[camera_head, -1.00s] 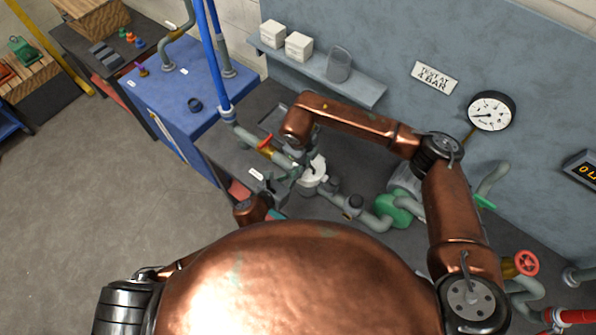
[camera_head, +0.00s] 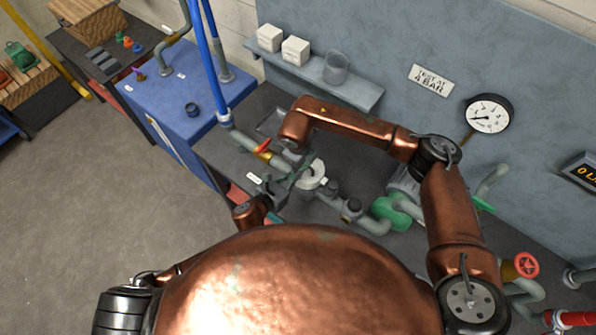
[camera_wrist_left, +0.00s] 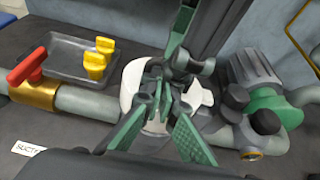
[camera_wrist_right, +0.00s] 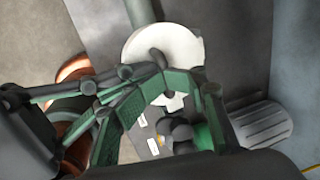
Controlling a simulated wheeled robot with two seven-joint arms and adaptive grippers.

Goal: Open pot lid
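The pot (camera_head: 312,187) is a pale, round-topped body set in the grey pipe line on the bench. Its white disc lid (camera_head: 314,170) is visible from above. The lid also shows in the right wrist view (camera_wrist_right: 185,48), with a dark knob near its middle. My left gripper (camera_head: 285,183) is low beside the pot's left side. In the left wrist view its green fingers lean together in front of the white pot, and their contact is hidden. My right gripper (camera_wrist_right: 178,85) is near the lid, with its green fingers apart. In the head view its fingers are mostly hidden by its arm.
A grey tray with yellow pieces (camera_wrist_left: 95,62) and a red-handled valve (camera_wrist_left: 30,68) lie left of the pot. A green pump (camera_head: 392,213) and pipes lie to its right. A shelf (camera_head: 320,75) and gauge (camera_head: 488,115) are on the back panel.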

